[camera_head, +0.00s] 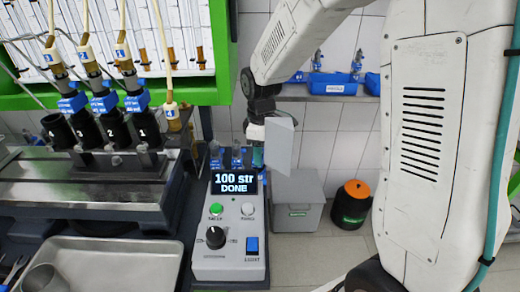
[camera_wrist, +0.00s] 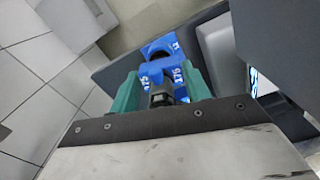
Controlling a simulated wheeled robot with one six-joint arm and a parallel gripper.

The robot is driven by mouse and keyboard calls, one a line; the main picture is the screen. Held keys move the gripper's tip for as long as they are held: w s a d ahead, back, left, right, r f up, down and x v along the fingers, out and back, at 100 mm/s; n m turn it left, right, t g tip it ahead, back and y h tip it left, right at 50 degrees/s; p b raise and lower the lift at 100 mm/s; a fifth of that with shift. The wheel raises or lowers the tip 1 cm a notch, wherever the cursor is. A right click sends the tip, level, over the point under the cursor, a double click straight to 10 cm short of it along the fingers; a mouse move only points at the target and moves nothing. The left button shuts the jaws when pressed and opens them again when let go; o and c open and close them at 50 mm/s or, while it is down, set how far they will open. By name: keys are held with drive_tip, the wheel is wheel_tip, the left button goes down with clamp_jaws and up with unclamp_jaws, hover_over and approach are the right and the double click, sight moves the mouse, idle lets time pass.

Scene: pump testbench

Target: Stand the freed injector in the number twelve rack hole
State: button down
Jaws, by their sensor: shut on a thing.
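My gripper (camera_wrist: 163,88) has teal fingers closed on the sides of a blue injector (camera_wrist: 162,66) with a dark middle, seen in the wrist view. White figures show on its blue body; the rest of it is hidden by the gripper. In the head view my gripper (camera_head: 257,157) is just behind the right edge of the control box, partly covered by a pale grey plate, and the held injector cannot be made out. Slim parts with blue tops (camera_head: 216,152) stand behind the control box. No hole numbered twelve can be read.
The control box (camera_head: 231,243) reads "100 str DONE". Left of it are the test bench (camera_head: 80,185) with black numbered holders (camera_head: 145,128) and a metal tray (camera_head: 125,262). A blue bin (camera_head: 331,83) is on the back shelf. A grey box (camera_head: 297,213) and black bin (camera_head: 351,208) stand on the floor.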

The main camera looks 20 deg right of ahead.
drive_tip(key=shift+f, duration=0.25)
drive_tip(key=c, duration=1)
unclamp_jaws()
drive_tip(key=shift+o, duration=0.2)
drive_tip(key=shift+r, duration=5.45)
